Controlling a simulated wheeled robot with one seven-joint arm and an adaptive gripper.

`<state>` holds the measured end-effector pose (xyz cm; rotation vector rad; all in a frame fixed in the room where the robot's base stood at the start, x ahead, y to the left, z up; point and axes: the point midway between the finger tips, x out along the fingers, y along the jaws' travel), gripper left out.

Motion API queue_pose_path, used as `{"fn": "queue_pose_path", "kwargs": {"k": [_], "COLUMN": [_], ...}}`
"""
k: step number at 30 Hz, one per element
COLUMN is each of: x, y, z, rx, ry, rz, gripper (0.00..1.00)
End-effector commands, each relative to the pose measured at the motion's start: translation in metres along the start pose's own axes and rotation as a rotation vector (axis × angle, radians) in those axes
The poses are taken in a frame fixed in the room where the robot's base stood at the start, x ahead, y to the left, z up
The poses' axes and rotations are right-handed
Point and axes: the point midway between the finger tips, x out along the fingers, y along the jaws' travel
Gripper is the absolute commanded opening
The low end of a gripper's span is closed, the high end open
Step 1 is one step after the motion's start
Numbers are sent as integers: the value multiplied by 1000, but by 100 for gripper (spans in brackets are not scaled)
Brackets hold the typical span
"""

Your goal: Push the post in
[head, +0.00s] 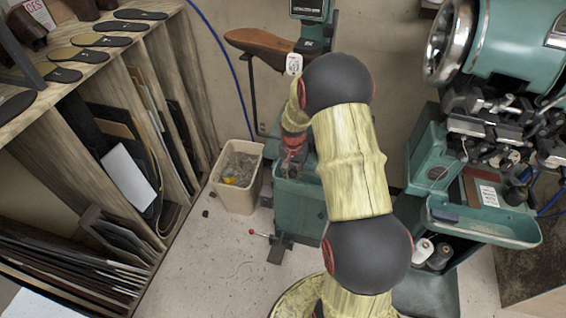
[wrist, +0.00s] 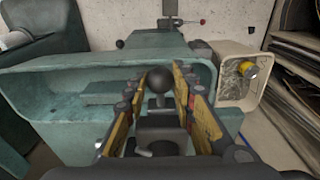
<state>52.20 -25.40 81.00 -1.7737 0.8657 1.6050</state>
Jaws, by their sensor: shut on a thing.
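A black post with a round ball top (wrist: 160,80) stands between my fingers in the wrist view, in front of the green stitcher's body (wrist: 50,95). My gripper (wrist: 165,72) is shut on this post, with a yellow-brown finger pad on each side of the ball. In the head view my gripper (head: 291,168) points down at the green machine base (head: 297,205). The post is hidden there by my gripper and arm. How deep the post sits cannot be told.
A beige bin (head: 238,192) with scraps stands just left of the machine base. A wooden shelf (head: 195,105) with soles and sheets fills the left. A larger green machine (head: 515,70) stands at right.

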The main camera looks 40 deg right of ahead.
Motion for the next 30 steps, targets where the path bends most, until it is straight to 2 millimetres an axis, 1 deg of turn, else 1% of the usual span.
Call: {"fn": "queue_pose_path", "kwargs": {"k": [3, 15, 30], "x": [0, 2, 2], "y": [-1, -1, -1], "z": [-8, -28, -32], "rx": [1, 1, 0], "ry": [4, 3, 6], "rz": [-2, -2, -3], "gripper": [0, 0, 0]}}
